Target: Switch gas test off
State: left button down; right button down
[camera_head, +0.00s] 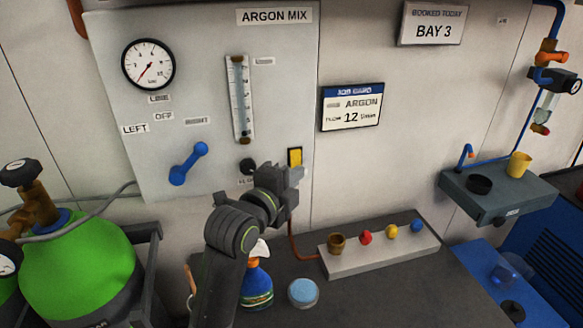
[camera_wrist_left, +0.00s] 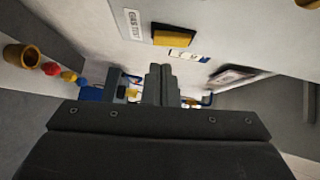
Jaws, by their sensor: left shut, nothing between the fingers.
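The gas test switch is a yellow rocker (camera_head: 295,157) in a dark frame, low on the right of the grey Argon Mix panel (camera_head: 215,85). In the left wrist view the yellow rocker (camera_wrist_left: 173,38) shows near the top, beside a "GAS TEST" label (camera_wrist_left: 132,23). My left gripper (camera_head: 294,174) is shut and empty, just below the rocker in the head view; I cannot tell whether it touches. Its closed fingers (camera_wrist_left: 160,82) point forward in the wrist view, below the rocker in the picture. My right gripper is in neither view.
A dark flow knob (camera_head: 248,166) sits left of the switch, with a blue lever (camera_head: 188,163) farther left. A pressure gauge (camera_head: 148,64) and flow tube (camera_head: 239,100) are above. A spray bottle (camera_head: 257,285) and a blue-topped tub (camera_head: 303,292) stand on the bench below.

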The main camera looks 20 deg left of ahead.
aim_at(296, 159)
pick_arm(q)
jog(key=shift+w+a+f+p, duration=0.15)
jog(key=shift+w+a+p, duration=0.15)
jog(key=shift+w+a, duration=0.5)
jog(key=shift+d, duration=0.1)
jog(key=shift+w+b, duration=0.15)
jog(key=shift+b, duration=0.4)
jog(key=shift+f, duration=0.1)
